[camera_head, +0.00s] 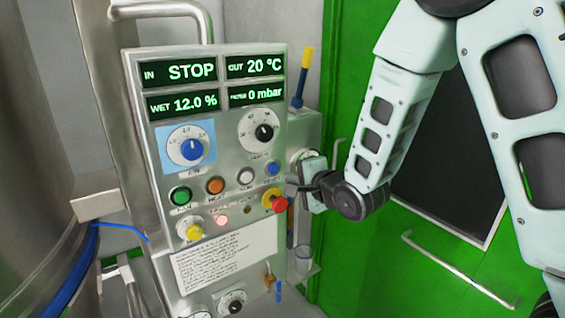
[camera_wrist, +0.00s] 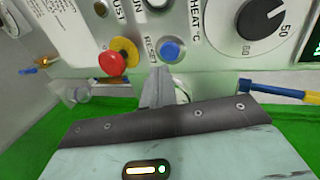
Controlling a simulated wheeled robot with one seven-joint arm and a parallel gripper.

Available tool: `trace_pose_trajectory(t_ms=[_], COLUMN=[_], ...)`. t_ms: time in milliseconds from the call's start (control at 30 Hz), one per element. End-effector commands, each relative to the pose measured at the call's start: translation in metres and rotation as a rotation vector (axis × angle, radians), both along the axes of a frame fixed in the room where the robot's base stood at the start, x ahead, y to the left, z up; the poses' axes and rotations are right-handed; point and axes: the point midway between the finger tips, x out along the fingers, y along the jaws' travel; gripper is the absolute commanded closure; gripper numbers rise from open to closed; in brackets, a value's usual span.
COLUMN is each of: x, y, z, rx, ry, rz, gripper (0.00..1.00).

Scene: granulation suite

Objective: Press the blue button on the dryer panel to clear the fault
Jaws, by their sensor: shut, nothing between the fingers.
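The dryer panel (camera_head: 222,235) stands left of my arm, with displays reading STOP, 20 °C, 12.0 % and 0 mbar. The blue button (camera_head: 272,168) is at the right end of the button row. In the wrist view the blue button (camera_wrist: 171,50) sits beside the label RESET. My gripper (camera_head: 290,188) is at the panel's right edge, a little below and right of the button. In the wrist view my gripper (camera_wrist: 160,72) is shut and empty, its tips just below the button. I see no contact with the button.
A red mushroom button (camera_head: 279,204) on a yellow base is close to my fingertips, below the blue button. Green (camera_head: 181,196), orange (camera_head: 215,186) and white buttons (camera_head: 246,176) lie to the left. A red lamp (camera_head: 221,220) glows. A green door (camera_head: 455,260) is at right.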

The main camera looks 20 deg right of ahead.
Motion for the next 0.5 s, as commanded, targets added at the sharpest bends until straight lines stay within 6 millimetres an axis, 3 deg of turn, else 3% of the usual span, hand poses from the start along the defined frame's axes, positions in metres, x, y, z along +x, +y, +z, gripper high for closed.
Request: trace_pose_trajectory(t_ms=[200,500], x=[0.031,0.045], y=[0.009,0.012], z=[0.000,-0.003], rx=[-0.002,-0.001], ry=[0.002,0.000], rz=[0.002,0.000], gripper=[1.00,1.00])
